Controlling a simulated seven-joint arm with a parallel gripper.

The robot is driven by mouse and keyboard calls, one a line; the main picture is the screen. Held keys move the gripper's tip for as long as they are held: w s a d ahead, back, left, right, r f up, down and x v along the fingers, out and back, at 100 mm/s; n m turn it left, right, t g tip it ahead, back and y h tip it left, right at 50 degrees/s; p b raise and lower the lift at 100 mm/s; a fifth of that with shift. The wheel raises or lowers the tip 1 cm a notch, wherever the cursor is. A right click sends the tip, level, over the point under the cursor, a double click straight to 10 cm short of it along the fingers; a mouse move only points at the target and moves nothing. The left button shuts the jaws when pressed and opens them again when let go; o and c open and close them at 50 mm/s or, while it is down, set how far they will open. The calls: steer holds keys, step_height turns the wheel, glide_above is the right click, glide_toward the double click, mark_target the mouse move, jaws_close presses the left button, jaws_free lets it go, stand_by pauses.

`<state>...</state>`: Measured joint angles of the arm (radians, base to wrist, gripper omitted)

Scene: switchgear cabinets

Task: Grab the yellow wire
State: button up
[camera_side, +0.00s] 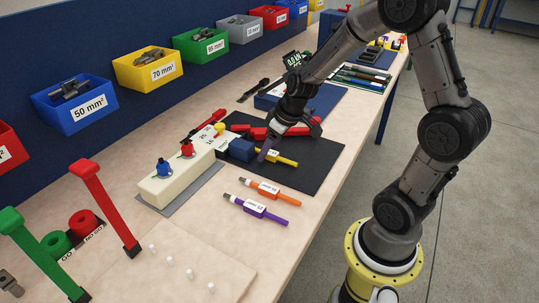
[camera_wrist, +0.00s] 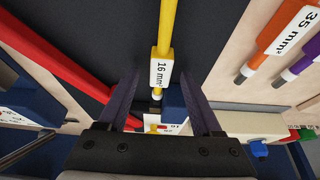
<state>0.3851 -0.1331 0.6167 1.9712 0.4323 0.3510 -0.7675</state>
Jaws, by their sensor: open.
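The yellow wire (camera_side: 284,159) lies on the black mat (camera_side: 318,166) in the side view, next to a dark blue block (camera_side: 241,150). In the wrist view the yellow wire (camera_wrist: 166,30) runs down from the top edge, with a white "16 mm²" label on it. My gripper (camera_side: 264,154) is low over the mat at the wire's label end. In the wrist view my gripper (camera_wrist: 160,80) is open, with one dark finger on each side of the labelled part. Gaps show between the wire and both fingers.
An orange wire (camera_side: 265,188) and a purple wire (camera_side: 257,209) lie in front of the mat. A red-handled tool (camera_side: 248,131) lies behind my gripper. A cream block (camera_side: 180,182) with blue and red knobs stands to the left. Coloured bins (camera_side: 73,107) line the back.

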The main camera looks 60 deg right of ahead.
steer(key=shift+f, duration=0.1)
steer(key=shift+c, duration=0.2)
jaws_close()
steer(key=shift+r, duration=0.2)
